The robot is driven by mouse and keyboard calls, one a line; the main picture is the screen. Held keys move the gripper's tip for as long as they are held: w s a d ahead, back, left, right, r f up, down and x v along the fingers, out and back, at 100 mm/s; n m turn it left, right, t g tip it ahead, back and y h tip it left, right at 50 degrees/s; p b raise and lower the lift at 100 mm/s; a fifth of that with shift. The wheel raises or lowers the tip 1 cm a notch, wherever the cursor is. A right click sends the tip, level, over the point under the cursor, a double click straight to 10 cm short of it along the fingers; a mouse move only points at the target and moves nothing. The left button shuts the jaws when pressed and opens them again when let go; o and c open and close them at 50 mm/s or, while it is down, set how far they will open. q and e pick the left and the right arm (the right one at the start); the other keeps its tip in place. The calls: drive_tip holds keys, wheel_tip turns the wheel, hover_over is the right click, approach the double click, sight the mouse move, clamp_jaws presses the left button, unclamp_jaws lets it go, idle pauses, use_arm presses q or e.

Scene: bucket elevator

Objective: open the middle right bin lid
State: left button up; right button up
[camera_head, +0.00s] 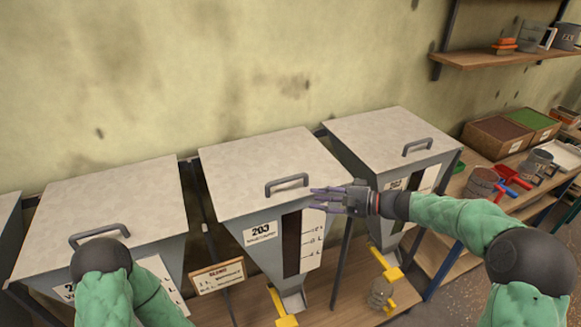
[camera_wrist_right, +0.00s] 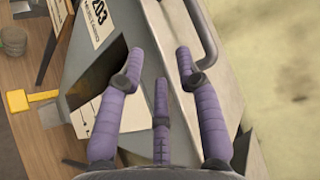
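The bin labelled 203 (camera_head: 250,225) has a flat grey lid (camera_head: 260,160) that lies shut, with a bar handle (camera_head: 287,184) near its front edge. The handle also shows in the right wrist view (camera_wrist_right: 207,38), just right of my fingers. My right gripper (camera_head: 325,199) has purple fingers spread apart, at the lid's front right corner, beside the handle. In the right wrist view the gripper (camera_wrist_right: 158,70) is open and empty over the bin's front edge. Whether a finger touches the lid is unclear. My left arm shows at the lower left, but its gripper is not in view.
Shut bins stand on both sides: one at left (camera_head: 110,200), one at right (camera_head: 390,137). Yellow slide handles (camera_head: 282,308) and a wooden sign (camera_head: 218,276) are below. A wall shelf (camera_head: 500,58) and trays (camera_head: 497,135) are at right. Space above the lids is clear.

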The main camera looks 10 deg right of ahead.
sight(287, 181)
drive_tip(key=shift+t+y, duration=0.3)
drive_tip(key=w+a, duration=0.2)
drive_tip(key=a, duration=0.1)
drive_tip(key=w+a+r, duration=0.1)
drive_tip(key=a, duration=0.2)
drive_tip(key=w+a+r, duration=0.1)
drive_tip(key=w+a, duration=0.1)
drive_tip(key=shift+w+a+r, duration=0.15)
drive_tip(key=shift+w+a, duration=0.15)
drive_tip(key=shift+a, duration=0.1)
clamp_jaws()
